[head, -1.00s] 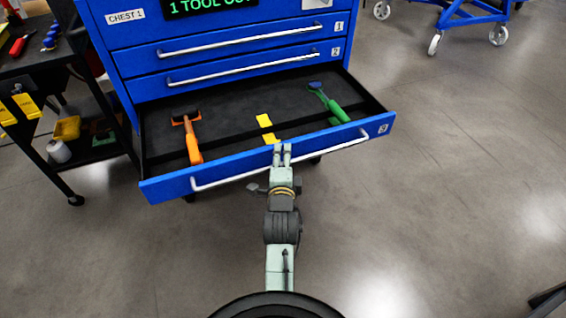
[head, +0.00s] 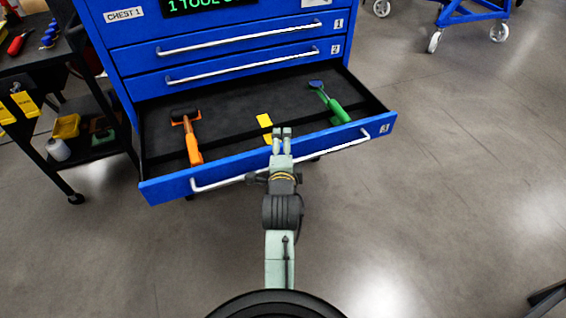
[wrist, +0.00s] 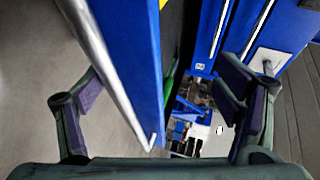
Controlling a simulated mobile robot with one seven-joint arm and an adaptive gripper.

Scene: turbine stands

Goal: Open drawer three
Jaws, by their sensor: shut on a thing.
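Drawer three (head: 235,174) of the blue chest is pulled well out, with its tray exposed. Its long silver handle (head: 220,183) runs along the front; the handle also shows in the wrist view (wrist: 105,75). My gripper (head: 281,132) is at the middle of the drawer front, its fingertips reaching over the upper edge. In the wrist view, the handle and blue front lie between the two fingers. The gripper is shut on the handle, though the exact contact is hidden. An orange-handled hammer (head: 192,140), a yellow piece (head: 264,121) and a green-handled tool (head: 332,108) lie inside.
Drawers one (head: 290,39) and two (head: 290,67) above are shut. A black cart (head: 45,90) with tools and bottles stands close at the left. A blue wheeled frame (head: 465,14) is at the back right.

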